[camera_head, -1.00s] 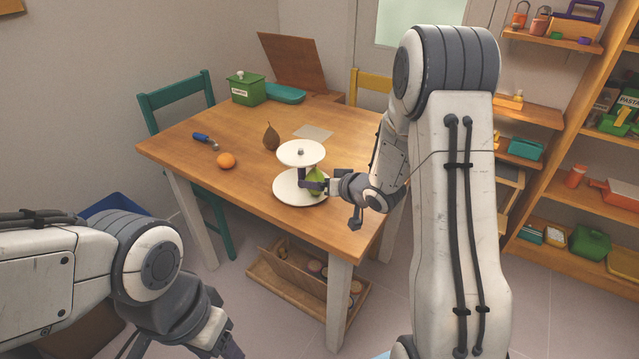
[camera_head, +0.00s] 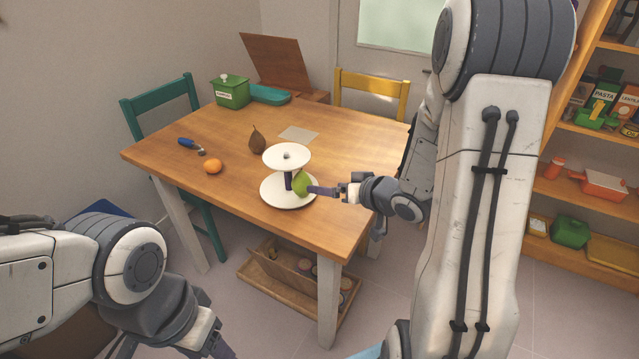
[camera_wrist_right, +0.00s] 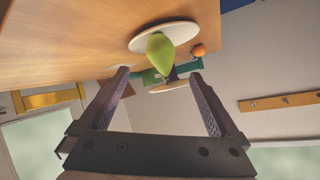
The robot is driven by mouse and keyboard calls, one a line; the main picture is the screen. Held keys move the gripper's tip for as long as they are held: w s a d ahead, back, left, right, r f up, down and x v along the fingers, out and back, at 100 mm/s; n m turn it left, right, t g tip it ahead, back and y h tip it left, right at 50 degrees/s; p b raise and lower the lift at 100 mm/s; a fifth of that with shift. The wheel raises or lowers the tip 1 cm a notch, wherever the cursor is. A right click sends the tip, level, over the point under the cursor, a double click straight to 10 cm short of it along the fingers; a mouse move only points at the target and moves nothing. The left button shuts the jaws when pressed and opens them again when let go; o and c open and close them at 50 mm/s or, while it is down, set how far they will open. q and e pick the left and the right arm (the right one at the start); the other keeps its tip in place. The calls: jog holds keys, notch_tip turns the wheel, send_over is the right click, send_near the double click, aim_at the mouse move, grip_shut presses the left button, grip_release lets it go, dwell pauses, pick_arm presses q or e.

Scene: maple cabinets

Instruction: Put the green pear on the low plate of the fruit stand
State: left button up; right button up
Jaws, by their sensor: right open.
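The green pear (camera_head: 302,184) stands on the low plate (camera_head: 275,198) of the white two-tier fruit stand, on the side towards my right arm. It also shows in the right wrist view (camera_wrist_right: 160,52), with the low plate (camera_wrist_right: 186,33) behind it. The upper plate (camera_head: 287,157) is empty. My right gripper (camera_head: 318,190) is beside the pear. In the wrist view its fingers (camera_wrist_right: 158,77) are spread wide, with the pear ahead of their tips and nothing held. My left gripper (camera_head: 222,350) is at the bottom edge, away from the table, its fingertips partly cut off.
A brown pear (camera_head: 257,142), an orange (camera_head: 213,166) and a blue-handled tool (camera_head: 190,146) lie on the wooden table (camera_head: 235,185). A green box (camera_head: 232,93) stands at the back. Teal and yellow chairs (camera_head: 372,82) flank the table. The table's front right is clear.

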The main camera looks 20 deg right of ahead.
jog(key=s+a+r+n+g+h, duration=0.1)
jog(key=s+a+n+g+h, duration=0.1)
jog(key=s+a+g, duration=0.3)
jog(key=s+a+n+g+h, duration=0.1)
jog(key=s+a+n, duration=0.15)
jog(key=a, duration=0.55)
jog(key=s+a+r+n+g, duration=0.1)
jog(key=s+a+g, duration=0.2)
jog(key=s, duration=0.7)
jog(key=s+a+r+n+g, duration=0.1)
jog(key=s+a, duration=0.3)
jog(key=s, duration=0.5)
jog(key=shift+s+a+n+g, duration=0.3)
jog(key=shift+s+n+g, duration=0.1)
jog(key=shift+n+g, duration=0.45)
